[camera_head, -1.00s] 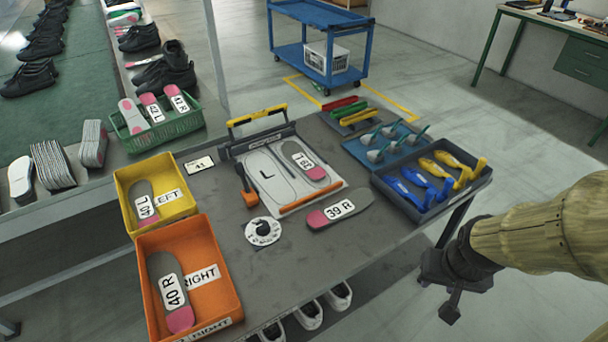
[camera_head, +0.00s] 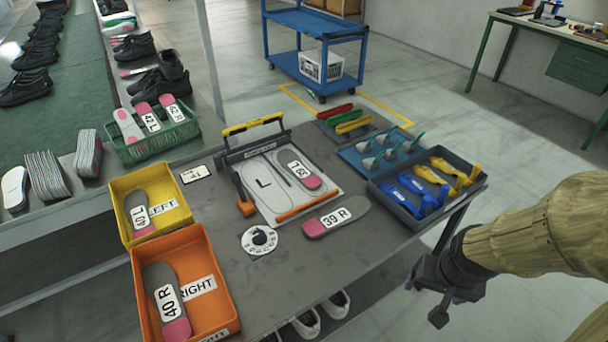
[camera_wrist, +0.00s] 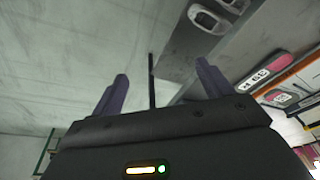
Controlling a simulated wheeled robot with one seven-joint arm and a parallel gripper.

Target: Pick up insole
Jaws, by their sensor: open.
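A grey insole with a pink end, labelled 39 R (camera_head: 322,226), lies flat on the front part of the dark table. A second insole, its label upside down and seemingly 39 L (camera_head: 312,182), lies on the right half of a white board (camera_head: 262,206) marked L. My gripper (camera_head: 428,292) is off the table's right front edge, well apart from both insoles. In the wrist view my gripper (camera_wrist: 163,84) has its two fingers spread with nothing between them. The 39 R insole also shows there at the right (camera_wrist: 282,62).
A yellow bin (camera_head: 180,222) and an orange bin (camera_head: 222,318) stand at the table's left, each with an insole. A blue-grey tray (camera_head: 402,216) with blue and yellow tools stands at the right, nearest my arm. A green basket (camera_head: 160,141) holds several insoles.

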